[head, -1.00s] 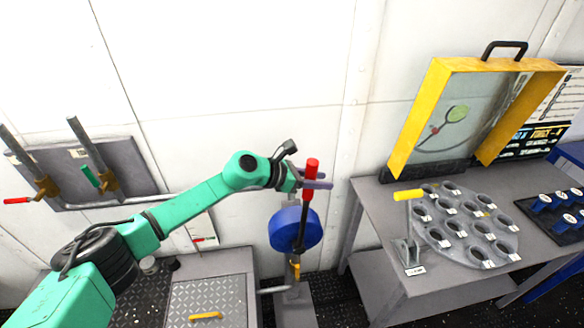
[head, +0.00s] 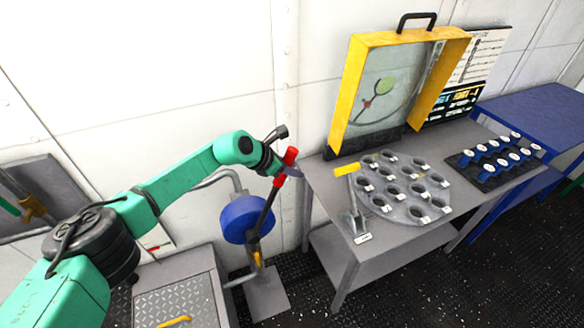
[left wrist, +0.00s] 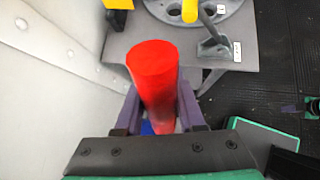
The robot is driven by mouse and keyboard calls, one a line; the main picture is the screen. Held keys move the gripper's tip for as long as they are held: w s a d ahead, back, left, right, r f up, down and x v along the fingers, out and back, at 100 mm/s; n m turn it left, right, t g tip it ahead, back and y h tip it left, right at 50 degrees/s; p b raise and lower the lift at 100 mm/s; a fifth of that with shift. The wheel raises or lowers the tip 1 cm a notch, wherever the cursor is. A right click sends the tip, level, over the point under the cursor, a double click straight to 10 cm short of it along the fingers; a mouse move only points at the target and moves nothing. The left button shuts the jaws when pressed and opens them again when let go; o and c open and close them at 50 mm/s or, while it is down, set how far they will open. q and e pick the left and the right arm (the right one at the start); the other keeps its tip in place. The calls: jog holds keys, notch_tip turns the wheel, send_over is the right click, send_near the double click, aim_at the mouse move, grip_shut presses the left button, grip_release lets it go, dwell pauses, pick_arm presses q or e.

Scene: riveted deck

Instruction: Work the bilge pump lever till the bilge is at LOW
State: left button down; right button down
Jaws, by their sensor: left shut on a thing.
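The bilge pump has a blue round body (head: 240,216) on a grey stand by the wall. Its dark lever (head: 266,211) leans up and to the right, ending in a red grip (head: 291,155). My left gripper (head: 283,172) is shut on that red grip. In the left wrist view the red grip (left wrist: 155,75) stands between my two purple-grey fingers. I can make out no bilge level reading or LOW mark.
A grey table (head: 330,195) to the right holds a yellow-framed case (head: 352,95), a round plate with several holes (head: 403,185) and a small yellow-handled lever (head: 347,169). A grey cabinet with a tread-plate top (head: 178,300) stands left of the pump.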

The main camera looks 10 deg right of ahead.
pick_arm(q)
jog(key=c, duration=0.8)
grip_release()
jog(key=shift+o, duration=1.4)
pick_arm(e)
jog(key=shift+a, duration=0.35)
pick_arm(q)
jog(key=shift+a+r, duration=0.1)
jog(key=shift+a, duration=0.05)
jog(key=b+v, duration=0.3)
jog(key=v, duration=1.1)
jog(key=shift+b, duration=0.35)
pick_arm(e)
jog(key=f, duration=0.3)
jog(key=shift+d+f, duration=0.2)
jog(key=shift+f, duration=0.15)
pick_arm(q)
jog(key=shift+s+r, duration=0.1)
jog(key=shift+s, duration=0.05)
